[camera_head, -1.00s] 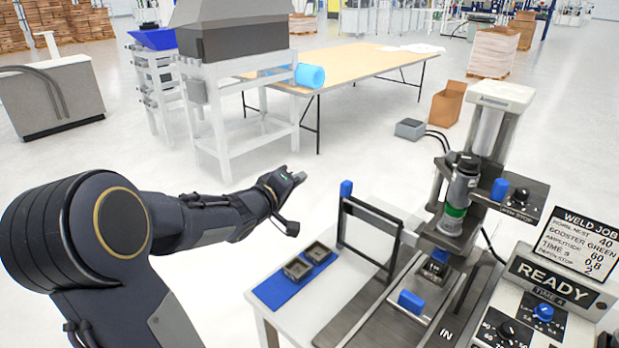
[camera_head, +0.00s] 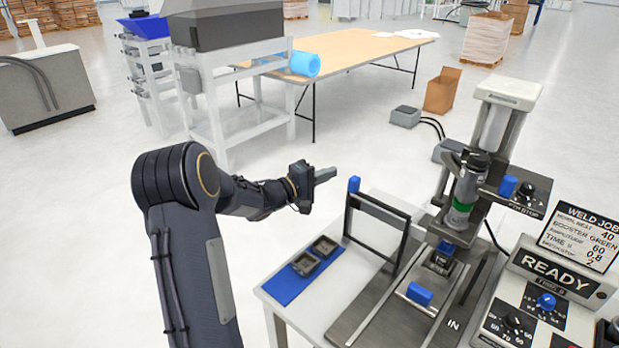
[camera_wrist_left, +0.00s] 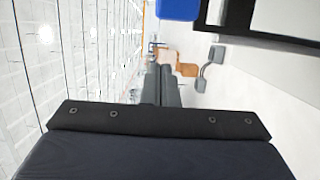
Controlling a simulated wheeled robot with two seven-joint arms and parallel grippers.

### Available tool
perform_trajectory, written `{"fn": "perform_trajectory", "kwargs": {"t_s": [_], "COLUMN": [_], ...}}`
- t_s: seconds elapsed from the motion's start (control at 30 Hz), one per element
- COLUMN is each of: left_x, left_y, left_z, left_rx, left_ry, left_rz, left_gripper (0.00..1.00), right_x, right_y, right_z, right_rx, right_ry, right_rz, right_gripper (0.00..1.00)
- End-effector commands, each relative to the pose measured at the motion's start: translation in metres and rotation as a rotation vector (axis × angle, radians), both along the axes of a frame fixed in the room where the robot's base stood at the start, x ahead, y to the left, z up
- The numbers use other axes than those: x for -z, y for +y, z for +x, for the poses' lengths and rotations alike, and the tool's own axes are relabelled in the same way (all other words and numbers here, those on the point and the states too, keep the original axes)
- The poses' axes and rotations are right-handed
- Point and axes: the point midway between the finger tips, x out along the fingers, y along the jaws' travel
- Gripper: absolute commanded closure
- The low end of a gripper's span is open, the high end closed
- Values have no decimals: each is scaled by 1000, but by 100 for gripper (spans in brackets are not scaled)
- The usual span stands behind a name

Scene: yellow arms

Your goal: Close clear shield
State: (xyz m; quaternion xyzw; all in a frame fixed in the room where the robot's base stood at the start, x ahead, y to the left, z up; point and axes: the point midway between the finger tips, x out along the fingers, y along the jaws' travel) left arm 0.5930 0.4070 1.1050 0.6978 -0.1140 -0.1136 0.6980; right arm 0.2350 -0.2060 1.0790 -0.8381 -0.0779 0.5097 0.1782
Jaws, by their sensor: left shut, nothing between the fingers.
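The clear shield (camera_head: 374,232) is a see-through panel in a dark frame, standing upright on the left side of the welding press (camera_head: 470,190). A blue knob (camera_head: 354,184) tops its left corner post. My left gripper (camera_head: 332,174) is shut and empty, just left of the blue knob and apart from it. In the left wrist view the fingers (camera_wrist_left: 168,85) point ahead, with a blue block (camera_wrist_left: 180,8) and a dark frame bar (camera_wrist_left: 260,35) at the top. My right gripper is not in view.
A blue mat (camera_head: 285,284) with two dark square parts (camera_head: 305,263) lies at the table's left. A sliding fixture with a blue handle (camera_head: 419,294) sits beneath the press. A control box reading READY (camera_head: 550,290) stands at right.

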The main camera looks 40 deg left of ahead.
Motion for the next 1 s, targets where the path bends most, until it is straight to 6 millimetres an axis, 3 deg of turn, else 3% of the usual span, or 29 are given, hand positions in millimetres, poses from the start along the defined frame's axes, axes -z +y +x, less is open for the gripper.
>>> {"fn": "perform_trajectory", "kwargs": {"t_s": [0.1, 0.23, 0.77, 1.0], "left_x": [-2, -1, 0, 1], "left_y": [-21, -32, -40, -77], "left_z": [-4, -5, -6, -9], "left_rx": [3, 1, 1, 6], "left_ry": [2, 2, 0, 0], "left_rz": [-2, -2, 0, -2], "left_gripper": [100, 100, 100, 100], "right_x": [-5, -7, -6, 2], "right_y": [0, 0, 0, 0], "right_z": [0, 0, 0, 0], "right_rx": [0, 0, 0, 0], "right_ry": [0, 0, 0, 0], "right_rz": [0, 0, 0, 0], "right_gripper": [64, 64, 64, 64]}}
